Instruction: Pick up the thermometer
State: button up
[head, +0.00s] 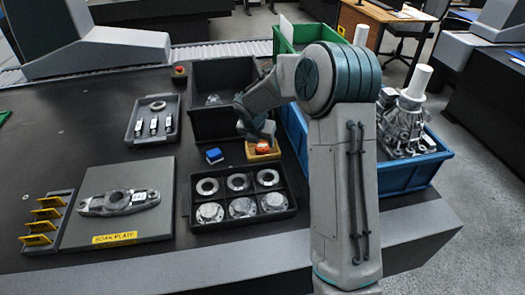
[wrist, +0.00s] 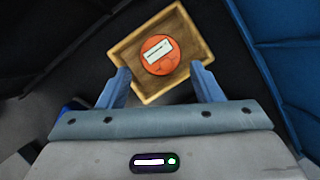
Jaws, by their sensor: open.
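A round orange piece with a white rectangular face, which looks like the thermometer (wrist: 160,55), lies in a small wooden tray (wrist: 190,28). In the head view the orange piece (head: 263,147) shows partly under my gripper, in the tan tray (head: 257,156). My gripper (wrist: 160,71) points down over the near side of the tray, its two blue fingers apart. The orange piece lies just beyond the fingertips in the wrist view, roughly centred between them. Nothing is held. In the head view my gripper (head: 258,133) is partly hidden by my wrist.
A blue block (head: 214,156) lies left of the wooden tray. A black compartment tray (head: 243,222) with metal rings and flanges is in front. A dark open bin (head: 222,75) stands behind. A blue crate (head: 402,176) with a metal casting stands to the right.

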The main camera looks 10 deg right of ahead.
aim_at(262, 147)
jog(key=x, duration=0.5)
jog(key=shift+w+d+f+b, duration=0.1)
jog(key=shift+b, duration=0.3)
jog(key=c, duration=0.8)
